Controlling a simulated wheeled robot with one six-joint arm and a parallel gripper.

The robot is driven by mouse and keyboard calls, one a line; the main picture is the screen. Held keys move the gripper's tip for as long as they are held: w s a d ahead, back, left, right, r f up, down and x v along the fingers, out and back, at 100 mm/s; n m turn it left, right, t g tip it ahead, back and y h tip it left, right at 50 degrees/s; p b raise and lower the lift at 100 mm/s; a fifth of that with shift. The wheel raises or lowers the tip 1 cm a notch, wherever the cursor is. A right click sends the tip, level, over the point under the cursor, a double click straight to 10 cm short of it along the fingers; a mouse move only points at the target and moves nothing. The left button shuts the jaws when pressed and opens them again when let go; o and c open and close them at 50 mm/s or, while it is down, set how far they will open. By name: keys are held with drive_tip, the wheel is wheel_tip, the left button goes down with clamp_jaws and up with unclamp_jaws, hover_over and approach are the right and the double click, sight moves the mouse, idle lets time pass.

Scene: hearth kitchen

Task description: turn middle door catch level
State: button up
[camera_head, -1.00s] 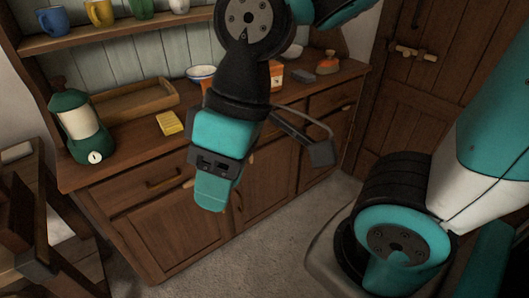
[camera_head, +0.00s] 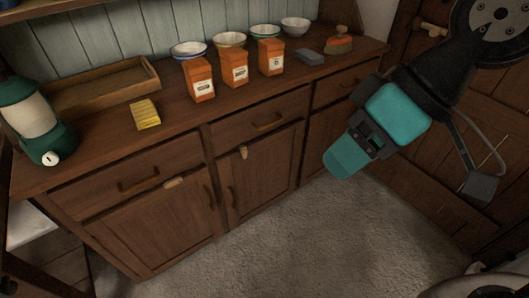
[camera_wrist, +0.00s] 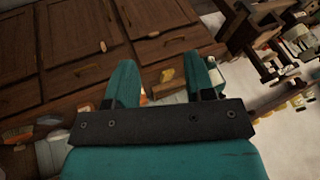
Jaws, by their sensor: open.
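The middle door catch (camera_head: 243,152) is a small pale wooden piece at the top of the middle cupboard door (camera_head: 263,178). It stands roughly upright. It also seems to show as a small pale piece in the wrist view (camera_wrist: 103,46). My gripper (camera_head: 347,160) is open and empty, in front of the cupboard's right part and to the right of the catch, apart from it. In the wrist view both teal fingers (camera_wrist: 162,65) are spread with nothing held. The left door catch (camera_head: 175,182) lies about level. My gripper hides part of the right door.
The counter holds a green lantern (camera_head: 37,120), a wooden tray (camera_head: 105,92), a yellow block (camera_head: 144,113), orange boxes (camera_head: 235,69), bowls, a grey block (camera_head: 310,57) and a brush (camera_head: 339,42). A plank door (camera_head: 445,150) stands at right. The floor (camera_head: 290,240) before the cupboard is clear.

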drive_tip(key=w+a+f+n+t+y+b, duration=0.1)
drive_tip(key=w+a+f+n+y+b, duration=0.15)
drive_tip(key=w+a+f+b, duration=0.3)
drive_tip(key=w+a+f+n+t+y+b, duration=0.1)
drive_tip(key=w+a+f+y+b, duration=0.25)
drive_tip(key=f+b, duration=0.4)
drive_tip(key=m+t+h+b, duration=0.2)
drive_tip(key=m+t+b, duration=0.4)
drive_tip(key=t+b, duration=0.5)
approach(245, 149)
drive_tip(key=shift+n+t, duration=0.25)
drive_tip(key=shift+t, duration=0.45)
drive_tip(key=p+x, duration=0.1)
drive_tip(key=x, duration=0.2)
drive_tip(key=p+x, duration=0.2)
drive_tip(key=x, duration=0.1)
drive_tip(key=p+x, duration=0.1)
drive_tip(key=x, duration=0.2)
drive_tip(key=shift+s+a+f+p, duration=0.15)
drive_tip(key=shift+a+f+p, duration=0.1)
drive_tip(key=shift+f+p, duration=0.1)
clamp_jaws()
